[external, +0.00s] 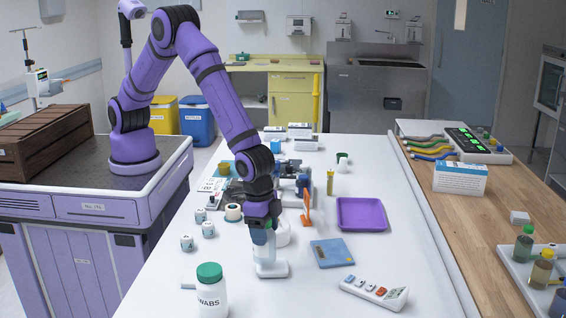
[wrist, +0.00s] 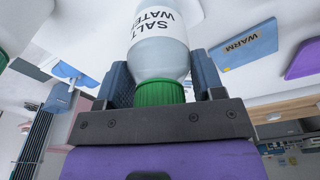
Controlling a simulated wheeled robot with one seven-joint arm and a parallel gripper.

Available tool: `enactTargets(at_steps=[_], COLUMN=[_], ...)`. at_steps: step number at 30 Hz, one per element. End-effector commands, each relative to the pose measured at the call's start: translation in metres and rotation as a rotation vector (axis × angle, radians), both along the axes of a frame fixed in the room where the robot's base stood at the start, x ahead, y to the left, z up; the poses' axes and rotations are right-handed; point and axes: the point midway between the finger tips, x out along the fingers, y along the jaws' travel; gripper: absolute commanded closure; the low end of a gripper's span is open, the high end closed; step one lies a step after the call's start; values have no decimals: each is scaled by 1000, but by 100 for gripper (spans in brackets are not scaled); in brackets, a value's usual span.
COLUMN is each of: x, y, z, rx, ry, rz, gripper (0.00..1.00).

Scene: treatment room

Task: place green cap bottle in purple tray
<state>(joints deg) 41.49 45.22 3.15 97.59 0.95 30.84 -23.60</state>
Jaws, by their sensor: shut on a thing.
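My gripper (external: 262,226) is shut on a clear bottle with a green cap, pointing down over the white table. In the wrist view, the bottle's green cap (wrist: 160,92) sits between the two dark blue fingers and its label (wrist: 157,25) reads "SALT WATER". In the external view the bottle's pale body (external: 266,252) hangs below the fingers; whether it touches the table or the white thing beneath is unclear. The purple tray (external: 361,227) lies to the right, flat and empty. Its edge also shows in the wrist view (wrist: 305,60).
A blue "WARM" pad (external: 333,253) lies between gripper and tray. An orange stand (external: 306,208) and a small yellowish bottle (external: 330,183) stand near the tray. A green-lidded swabs jar (external: 211,290) is at front left. A white labelled strip (external: 374,292) lies at front right.

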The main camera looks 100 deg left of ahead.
Motion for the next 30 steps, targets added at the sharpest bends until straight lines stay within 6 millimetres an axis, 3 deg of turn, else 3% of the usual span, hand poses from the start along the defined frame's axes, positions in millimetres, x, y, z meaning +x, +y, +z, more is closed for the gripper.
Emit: enactTargets(at_steps=[1, 6, 15, 24, 30], x=[22, 83, 171, 229, 245], y=[16, 68, 175, 288, 333], z=[3, 11, 27, 42, 48], rx=[-1, -1, -1, -3, -3], ry=[-2, -2, -2, -2, -2], rz=[35, 135, 302, 449, 501], gripper=[69, 69, 69, 69, 69])
